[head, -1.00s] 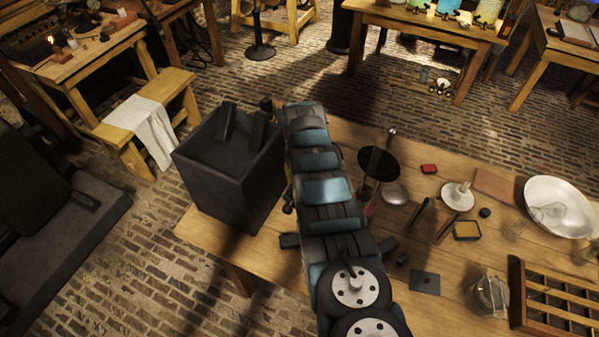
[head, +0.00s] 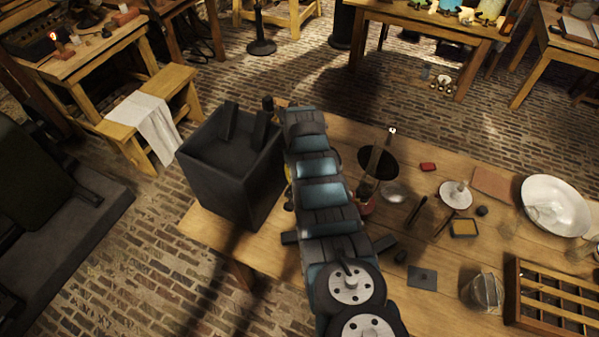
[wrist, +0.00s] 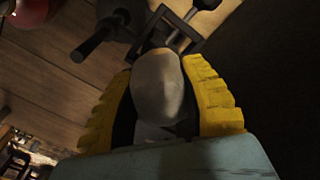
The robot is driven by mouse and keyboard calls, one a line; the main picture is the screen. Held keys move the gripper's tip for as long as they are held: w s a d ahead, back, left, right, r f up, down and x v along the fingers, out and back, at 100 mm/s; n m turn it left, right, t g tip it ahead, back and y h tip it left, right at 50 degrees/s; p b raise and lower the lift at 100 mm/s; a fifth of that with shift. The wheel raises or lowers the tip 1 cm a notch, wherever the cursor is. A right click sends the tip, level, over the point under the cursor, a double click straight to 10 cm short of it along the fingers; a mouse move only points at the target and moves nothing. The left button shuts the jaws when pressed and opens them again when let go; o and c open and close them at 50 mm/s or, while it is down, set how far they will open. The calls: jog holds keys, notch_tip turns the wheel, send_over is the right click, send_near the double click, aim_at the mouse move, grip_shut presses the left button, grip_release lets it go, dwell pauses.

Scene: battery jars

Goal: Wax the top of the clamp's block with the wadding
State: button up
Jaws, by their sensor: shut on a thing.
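In the wrist view my gripper (wrist: 158,70), with yellow ridged fingers, is shut on a pale grey, rounded wad, the wadding (wrist: 157,90). Just past the wadding is a dark metal frame with a bar handle, which looks like the clamp (wrist: 172,34). A small tan surface inside the frame, right at the wadding's far end, may be its block (wrist: 160,53). I cannot tell whether the wadding touches it. In the head view my arm hides the gripper's fingers and the wadding; only a sliver of yellow shows beside the arm.
A large dark open box (head: 232,165) stands left of my arm. The wooden table (head: 330,128) holds a black disc (head: 367,157), a red pad (head: 428,167), a white bowl (head: 556,207), a glass jar (head: 484,292) and a divided wooden tray (head: 555,295), mostly to the right.

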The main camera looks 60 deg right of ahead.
jog(key=shift+a+f, duration=0.1)
jog(key=shift+a, duration=0.1)
jog(key=shift+d+f+b, duration=0.1)
jog(key=shift+b, duration=0.25)
jog(key=shift+d+b, duration=0.2)
jog(key=shift+b, duration=0.25)
jog(key=shift+d+b, duration=0.3)
jog(key=shift+b, duration=0.05)
jog(key=shift+r, duration=0.2)
jog(key=shift+d+f+b, duration=0.15)
jog(key=shift+b, duration=0.8)
jog(key=shift+d+b, duration=0.45)
jog(key=shift+b, duration=0.75)
jog(key=shift+a+p, duration=0.15)
jog(key=shift+p, duration=0.7)
jog(key=shift+a+r+p, duration=0.25)
jog(key=shift+a+p, duration=0.45)
jog(key=shift+p, duration=1)
